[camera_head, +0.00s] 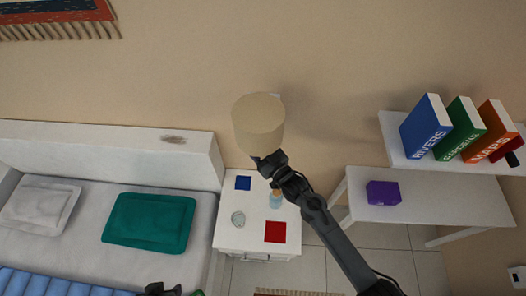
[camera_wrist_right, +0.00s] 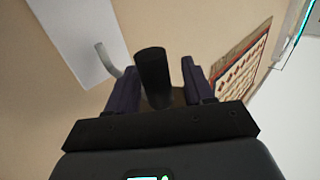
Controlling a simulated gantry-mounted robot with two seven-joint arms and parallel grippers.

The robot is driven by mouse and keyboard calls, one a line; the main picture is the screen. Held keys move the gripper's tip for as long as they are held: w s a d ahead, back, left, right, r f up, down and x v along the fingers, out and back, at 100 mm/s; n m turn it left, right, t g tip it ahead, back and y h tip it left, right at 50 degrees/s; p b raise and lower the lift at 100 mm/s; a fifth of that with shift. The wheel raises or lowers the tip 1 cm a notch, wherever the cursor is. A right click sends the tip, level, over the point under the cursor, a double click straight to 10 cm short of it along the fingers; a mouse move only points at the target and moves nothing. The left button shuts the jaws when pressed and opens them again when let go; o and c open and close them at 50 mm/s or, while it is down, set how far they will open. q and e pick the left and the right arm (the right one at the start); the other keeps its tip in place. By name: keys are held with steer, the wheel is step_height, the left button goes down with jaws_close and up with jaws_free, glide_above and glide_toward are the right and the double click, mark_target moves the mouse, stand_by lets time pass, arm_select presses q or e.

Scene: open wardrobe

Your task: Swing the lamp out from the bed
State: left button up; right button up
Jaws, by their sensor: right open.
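The lamp's beige shade (camera_head: 258,122) stands out from the wall above the nightstand, just right of the bed's headboard. My right gripper (camera_head: 262,160) is at the lower edge of the shade in the head view. In the right wrist view my right gripper (camera_wrist_right: 160,85) is open, its two dark fingers apart on either side of a dark cylinder (camera_wrist_right: 153,75). I cannot tell whether a finger touches it. A grey curved tube (camera_wrist_right: 106,62) shows beside the left finger. Part of my left gripper (camera_head: 160,289) shows at the bottom edge; its fingers are unclear. The bed's headboard (camera_head: 120,150) is at left.
The white nightstand (camera_head: 225,238) holds a blue square (camera_head: 243,183), a red square (camera_head: 275,232), a bottle (camera_head: 276,200) and a round clear item (camera_head: 238,219). At right, a shelf (camera_head: 400,155) carries books above a white desk (camera_head: 460,205) with a purple box (camera_head: 383,193).

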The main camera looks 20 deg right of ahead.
steer(key=b+v, duration=0.1)
steer(key=v, duration=0.9)
steer(key=shift+s+b, duration=0.35)
steer(key=shift+b, duration=0.05)
steer(key=shift+d, duration=0.15)
steer(key=s+d+r+g+h+p, duration=0.1)
steer(key=s+g, duration=0.3)
steer(key=s, duration=0.4)
steer(key=s+d+r+m+g+h+p, duration=0.1)
steer(key=s+g+p, duration=0.3)
steer(key=s, duration=0.4)
steer(key=s+d+r+g+h+p, duration=0.2)
steer(key=s+g, duration=0.3)
steer(key=s, duration=0.3)
steer(key=shift+s+d+r+m+h, duration=0.15)
steer(key=shift+d+r+m+h, duration=0.25)
steer(key=shift+h, duration=0.4)
